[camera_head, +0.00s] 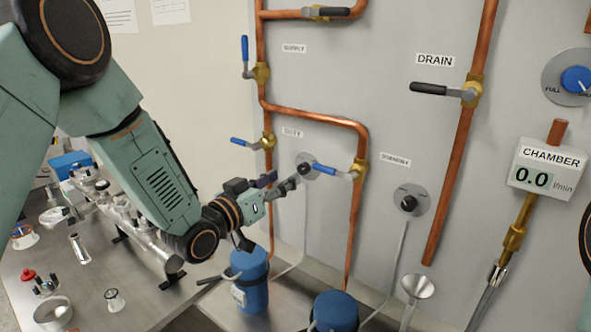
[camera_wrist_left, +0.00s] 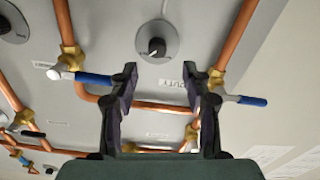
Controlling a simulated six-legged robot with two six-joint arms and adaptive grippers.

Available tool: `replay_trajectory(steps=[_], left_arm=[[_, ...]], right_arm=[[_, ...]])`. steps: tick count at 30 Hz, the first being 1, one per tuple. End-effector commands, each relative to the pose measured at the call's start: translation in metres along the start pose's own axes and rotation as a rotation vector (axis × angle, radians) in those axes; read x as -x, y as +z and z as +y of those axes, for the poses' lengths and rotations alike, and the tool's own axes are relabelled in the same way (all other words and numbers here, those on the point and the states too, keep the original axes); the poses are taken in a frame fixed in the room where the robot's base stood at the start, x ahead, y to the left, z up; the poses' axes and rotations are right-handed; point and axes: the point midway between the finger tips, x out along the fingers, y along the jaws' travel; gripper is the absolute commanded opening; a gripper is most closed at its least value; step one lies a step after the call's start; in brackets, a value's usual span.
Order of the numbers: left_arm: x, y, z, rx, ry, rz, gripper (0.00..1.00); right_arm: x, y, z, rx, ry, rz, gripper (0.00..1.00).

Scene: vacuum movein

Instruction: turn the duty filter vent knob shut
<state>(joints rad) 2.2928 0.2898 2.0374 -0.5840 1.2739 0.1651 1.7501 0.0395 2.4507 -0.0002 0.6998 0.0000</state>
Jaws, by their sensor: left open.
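The duty filter vent knob (camera_head: 304,169) is a small black knob on a round grey dial plate on the wall panel, right below the DUTY label (camera_head: 292,132). In the left wrist view the knob (camera_wrist_left: 157,46) shows a white mark, and the DUTY label (camera_wrist_left: 173,83) lies between the fingers. My left gripper (camera_head: 284,183) is open close to the knob, overlapping the dial's left side in the head view. In the wrist view the knob lies just beyond the open fingertips (camera_wrist_left: 159,68), roughly centred between them; no contact shows. My right gripper is not in view.
A blue-handled valve (camera_head: 336,172) on a copper pipe sits close right of the knob; another (camera_head: 246,143) is up left. A standby knob (camera_head: 409,203) is lower right. Blue filter canisters (camera_head: 250,283) stand below. A metal bench (camera_head: 140,290) with lab parts is at left.

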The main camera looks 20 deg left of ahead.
Motion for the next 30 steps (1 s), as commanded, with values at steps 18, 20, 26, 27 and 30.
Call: replay_trajectory(steps=[18,20,26,27,30], left_arm=[[-0.055,0.001,0.001,0.001,0.002,-0.003,0.48],[-0.056,0.001,0.001,0.0,0.002,-0.003,0.48],[-0.055,0.001,0.001,0.0,0.002,-0.003,0.37],[-0.055,0.001,0.001,0.0,0.002,-0.003,0.34],[-0.055,0.001,0.001,0.0,0.002,-0.003,0.26]], right_arm=[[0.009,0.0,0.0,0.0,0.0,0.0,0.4],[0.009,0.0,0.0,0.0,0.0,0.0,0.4],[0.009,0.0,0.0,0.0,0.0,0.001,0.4],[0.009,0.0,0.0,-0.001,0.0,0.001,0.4],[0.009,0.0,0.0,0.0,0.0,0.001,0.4]])
